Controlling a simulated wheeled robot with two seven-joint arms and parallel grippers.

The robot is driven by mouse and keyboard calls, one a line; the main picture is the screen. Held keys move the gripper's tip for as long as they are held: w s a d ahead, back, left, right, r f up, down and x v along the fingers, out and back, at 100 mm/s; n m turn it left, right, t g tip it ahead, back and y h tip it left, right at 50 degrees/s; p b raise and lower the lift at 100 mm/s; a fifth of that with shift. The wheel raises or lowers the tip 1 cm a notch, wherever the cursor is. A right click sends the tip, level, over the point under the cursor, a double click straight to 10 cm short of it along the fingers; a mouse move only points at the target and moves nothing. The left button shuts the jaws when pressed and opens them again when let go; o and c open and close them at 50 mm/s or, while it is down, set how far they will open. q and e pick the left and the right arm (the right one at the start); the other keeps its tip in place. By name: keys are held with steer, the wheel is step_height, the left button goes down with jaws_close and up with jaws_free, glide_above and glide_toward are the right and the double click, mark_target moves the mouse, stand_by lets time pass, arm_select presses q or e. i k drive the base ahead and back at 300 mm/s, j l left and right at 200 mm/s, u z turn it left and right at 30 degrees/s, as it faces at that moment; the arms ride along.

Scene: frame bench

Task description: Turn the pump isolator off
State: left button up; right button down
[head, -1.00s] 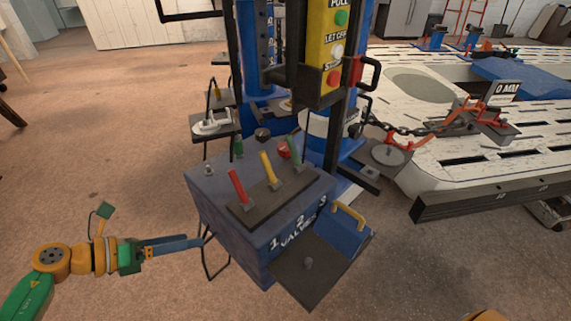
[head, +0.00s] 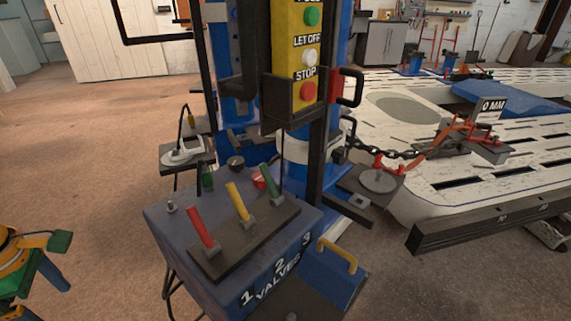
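No part here is legibly labelled as the pump isolator, so I cannot tell for certain which it is. A red block with a black loop handle (head: 351,87) is on the right side of the yellow control box (head: 299,22). A small red part (head: 260,181) also shows behind the valve levers, partly hidden by them. My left gripper (head: 52,272) is at the lower left edge, partly out of frame, well left of the valve box and apart from everything. Its fingers are not clear enough to tell open from shut. My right gripper is not in view.
The blue valve box (head: 165,222) stands in front, with red (head: 201,227), yellow (head: 238,202) and green (head: 268,179) levers. A blue box with a yellow handle (head: 338,258) sits lower right. A chain (head: 385,152) runs to the white frame bench (head: 430,190). Floor is free at left.

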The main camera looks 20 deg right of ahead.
mark_target(258, 181)
steer(key=i+l+z, duration=0.8)
steer(key=i, duration=0.15)
steer(key=l, duration=0.2)
